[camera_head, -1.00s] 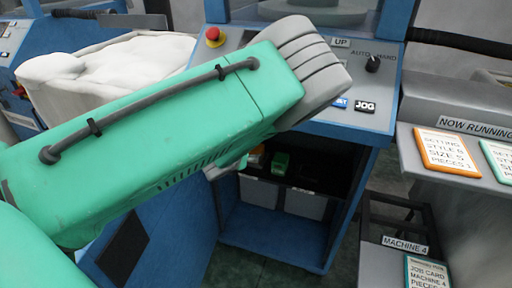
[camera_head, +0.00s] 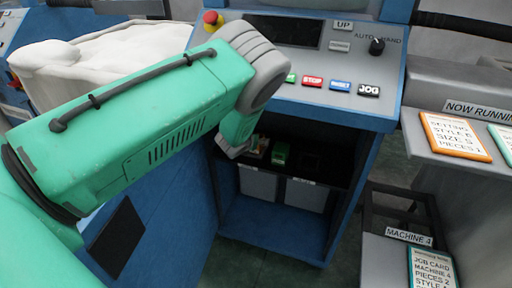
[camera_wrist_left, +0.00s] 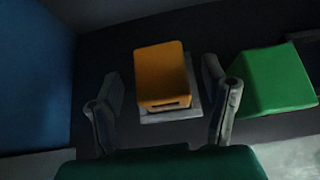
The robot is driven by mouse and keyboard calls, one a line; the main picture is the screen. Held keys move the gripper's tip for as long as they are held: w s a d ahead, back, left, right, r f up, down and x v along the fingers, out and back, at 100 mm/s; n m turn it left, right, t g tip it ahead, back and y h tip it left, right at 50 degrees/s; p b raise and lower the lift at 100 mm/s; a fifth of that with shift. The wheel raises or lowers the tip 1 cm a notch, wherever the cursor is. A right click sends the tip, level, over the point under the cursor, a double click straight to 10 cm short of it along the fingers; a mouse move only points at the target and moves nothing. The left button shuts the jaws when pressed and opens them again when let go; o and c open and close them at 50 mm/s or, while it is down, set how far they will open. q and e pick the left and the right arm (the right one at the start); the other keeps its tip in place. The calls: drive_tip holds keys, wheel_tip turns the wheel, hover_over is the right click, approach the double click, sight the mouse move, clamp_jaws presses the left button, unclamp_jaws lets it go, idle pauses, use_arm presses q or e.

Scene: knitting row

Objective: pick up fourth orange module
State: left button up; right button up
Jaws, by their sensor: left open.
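In the left wrist view an orange module (camera_wrist_left: 162,75) sits on a small grey base on the dark shelf. My left gripper (camera_wrist_left: 160,105) is open, with one finger on each side of the module and the module slightly beyond the fingertips. No contact shows. The orange module is hardly visible there. My right gripper is not in view.
A green module (camera_wrist_left: 274,80) stands close to the right of the right finger; it also shows in the head view (camera_head: 280,154). Grey bins (camera_head: 258,182) sit below the shelf. The cabinet's blue left wall (camera_wrist_left: 35,80) and the control panel (camera_head: 320,100) above bound the space.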

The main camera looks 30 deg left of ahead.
use_arm(q)
drive_tip(key=shift+x, duration=0.9)
drive_tip(key=c, duration=1.3)
drive_tip(key=shift+r, duration=0.1)
